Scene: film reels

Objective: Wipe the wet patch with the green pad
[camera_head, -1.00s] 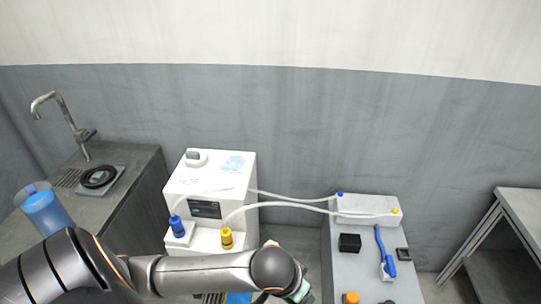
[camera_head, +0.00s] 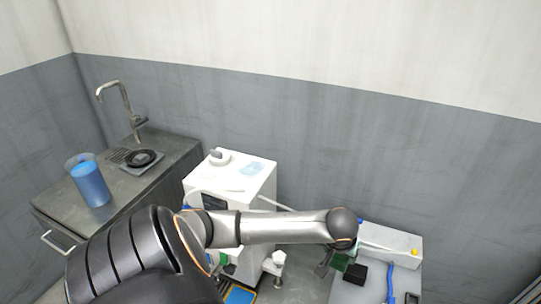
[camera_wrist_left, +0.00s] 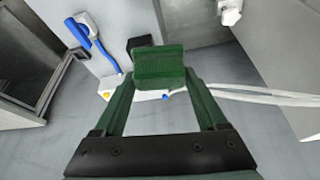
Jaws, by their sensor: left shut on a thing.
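The wet patch shows as a pale blue patch (camera_head: 251,169) on top of the white machine (camera_head: 262,190). The green pad (camera_head: 341,262) is held by my left gripper (camera_head: 325,262), beside the black box, away from the patch. In the left wrist view, the pad (camera_wrist_left: 158,66) sits between the tips of the left gripper (camera_wrist_left: 158,82), which is shut on it. My left forearm crosses in front of the machine and hides part of its front. My right gripper is not in view.
A small black box (camera_head: 355,274), a white box (camera_head: 392,240) with tubes and a blue brush (camera_head: 390,283) are on the right-hand bench. At left are a sink counter (camera_head: 170,165), a tap (camera_head: 125,100) and a blue-filled beaker (camera_head: 89,182). Space above the machine is clear.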

